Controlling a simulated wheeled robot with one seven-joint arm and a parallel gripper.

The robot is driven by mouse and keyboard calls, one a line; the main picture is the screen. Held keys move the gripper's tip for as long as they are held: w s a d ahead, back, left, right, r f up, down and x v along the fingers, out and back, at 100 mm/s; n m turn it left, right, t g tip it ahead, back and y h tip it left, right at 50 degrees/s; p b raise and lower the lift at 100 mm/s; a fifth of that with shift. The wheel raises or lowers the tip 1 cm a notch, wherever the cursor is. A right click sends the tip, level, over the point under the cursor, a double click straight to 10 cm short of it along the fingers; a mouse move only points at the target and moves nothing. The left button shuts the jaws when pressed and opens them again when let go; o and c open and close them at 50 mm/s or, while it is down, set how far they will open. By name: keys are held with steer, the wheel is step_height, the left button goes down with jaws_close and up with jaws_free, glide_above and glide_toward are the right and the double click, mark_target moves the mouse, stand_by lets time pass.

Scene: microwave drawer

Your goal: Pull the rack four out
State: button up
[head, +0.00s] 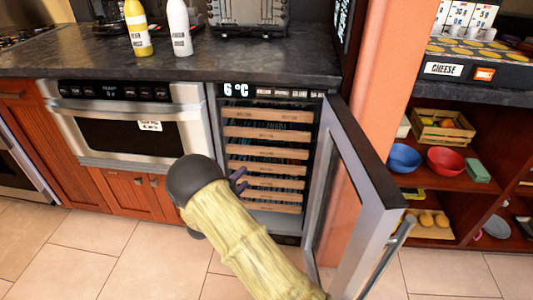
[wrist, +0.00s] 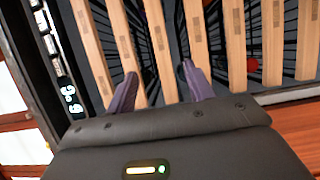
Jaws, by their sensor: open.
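The open cooler (head: 222,120) holds a stack of several wooden-fronted racks. Rack four (head: 275,168), counted from the top, is pushed in level with the others; its front also shows in the wrist view (wrist: 196,35). The third rack front (wrist: 157,35) appears between the fingertips, the fourth beside the right finger. Contact cannot be told.
The glass cooler door (head: 365,190) stands open on the right. A microwave drawer (head: 130,125) is shut on the left. The counter (head: 190,72) above holds a yellow bottle (head: 138,28) and a white bottle (head: 180,28). Tiled floor in front is clear.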

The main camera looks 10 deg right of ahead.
mark_target(265, 153)
steer(key=b+x, duration=0.5)
steer(key=x, duration=1.1)
steer(key=shift+w+d, duration=0.25)
steer(key=shift+d, duration=0.1)
jaws_close()
